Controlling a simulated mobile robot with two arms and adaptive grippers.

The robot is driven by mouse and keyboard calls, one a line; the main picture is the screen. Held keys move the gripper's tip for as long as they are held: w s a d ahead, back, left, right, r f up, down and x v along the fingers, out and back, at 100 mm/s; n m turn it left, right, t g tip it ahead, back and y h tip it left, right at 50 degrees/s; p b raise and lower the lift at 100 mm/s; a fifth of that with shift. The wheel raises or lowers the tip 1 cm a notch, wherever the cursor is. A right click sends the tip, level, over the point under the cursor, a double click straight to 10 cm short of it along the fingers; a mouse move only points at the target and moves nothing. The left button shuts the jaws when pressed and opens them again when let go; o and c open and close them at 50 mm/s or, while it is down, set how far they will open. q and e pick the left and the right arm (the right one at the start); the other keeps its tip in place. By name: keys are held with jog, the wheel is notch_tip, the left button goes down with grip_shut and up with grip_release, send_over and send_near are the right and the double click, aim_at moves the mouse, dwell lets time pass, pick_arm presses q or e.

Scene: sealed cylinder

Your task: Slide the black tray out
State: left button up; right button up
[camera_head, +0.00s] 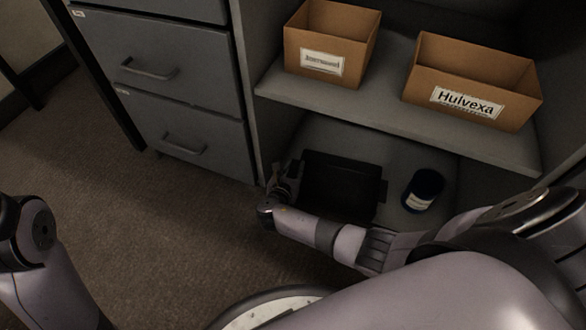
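The black tray (340,183) sits on the lower shelf of the grey cabinet, below the upper shelf board. It is dark, and its inside is hard to make out. My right arm reaches in from the right across the front of the tray. My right gripper (284,182) is at the tray's left end, close beside it. I cannot tell whether it touches the tray or whether its fingers are open or shut. My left arm shows at the lower left, away from the cabinet, and its gripper is out of view.
A dark blue cylinder (423,189) with a white label stands right of the tray. Two labelled cardboard boxes, one at the left (331,42) and one marked Hulvexa (471,82), stand on the upper shelf (400,124). Grey drawers (160,70) are at left. The carpet in front is clear.

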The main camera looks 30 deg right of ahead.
jog(key=o, duration=0.4)
jog(key=v, duration=1.2)
dwell(0.4)
